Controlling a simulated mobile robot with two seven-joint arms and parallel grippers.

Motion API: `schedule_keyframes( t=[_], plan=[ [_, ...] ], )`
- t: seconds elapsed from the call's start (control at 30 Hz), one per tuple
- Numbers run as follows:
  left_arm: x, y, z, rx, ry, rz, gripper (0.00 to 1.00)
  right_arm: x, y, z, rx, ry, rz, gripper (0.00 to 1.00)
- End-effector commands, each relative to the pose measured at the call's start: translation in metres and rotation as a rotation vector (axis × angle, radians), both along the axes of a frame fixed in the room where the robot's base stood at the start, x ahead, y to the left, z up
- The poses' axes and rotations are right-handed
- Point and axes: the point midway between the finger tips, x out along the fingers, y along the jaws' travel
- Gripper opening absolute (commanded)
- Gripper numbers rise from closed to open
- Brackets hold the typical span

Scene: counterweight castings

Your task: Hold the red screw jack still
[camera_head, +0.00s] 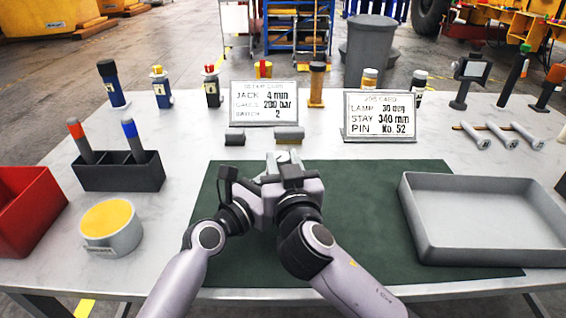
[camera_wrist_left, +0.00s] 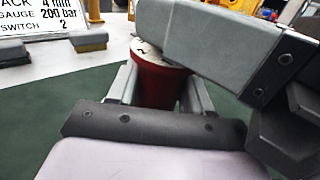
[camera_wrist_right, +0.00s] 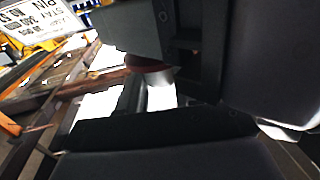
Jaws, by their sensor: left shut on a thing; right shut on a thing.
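The red screw jack (camera_wrist_left: 160,80) stands upright between my left gripper's fingers in the left wrist view. Its top is pale with dark marks. My left gripper (camera_wrist_left: 160,95) is shut on its red body. My right gripper (camera_wrist_right: 158,88) reaches across the top of the jack and is shut on it; a dark red part and a pale part of the jack (camera_wrist_right: 150,64) show between its fingers, dim and partly hidden. In the head view my left gripper (camera_head: 262,172) and right gripper (camera_head: 282,166) are close together over the green mat (camera_head: 400,200), and they hide the jack.
A grey tray (camera_head: 490,258) lies at the right. At the left are a dark holder (camera_head: 118,172), a round yellow-topped pot (camera_head: 110,238) and a red bin (camera_head: 25,210).

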Motion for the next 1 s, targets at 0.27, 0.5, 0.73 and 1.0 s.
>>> schedule_keyframes(
  t=[0.27, 0.5, 0.73, 1.0],
  plan=[
    [0.0006, 0.001, 0.0001, 0.002, -0.002, 0.002, 0.0, 0.0007, -0.0029, -0.0014, 0.001, 0.003, 0.117, 0.04],
    [0.0005, 0.0008, 0.0001, 0.002, -0.002, 0.002, 0.0, 0.0021, -0.0059, -0.0011, -0.006, -0.001, 0.283, 0.04],
    [0.0004, 0.0007, 0.0002, 0.002, -0.002, 0.001, 0.0, 0.0034, -0.0076, -0.0006, -0.01, -0.003, 0.445, 0.04],
    [0.0003, 0.0003, 0.0003, 0.002, -0.002, 0.001, 0.0, 0.0036, -0.007, 0.0, -0.008, -0.004, 0.597, 0.04]
  ],
)
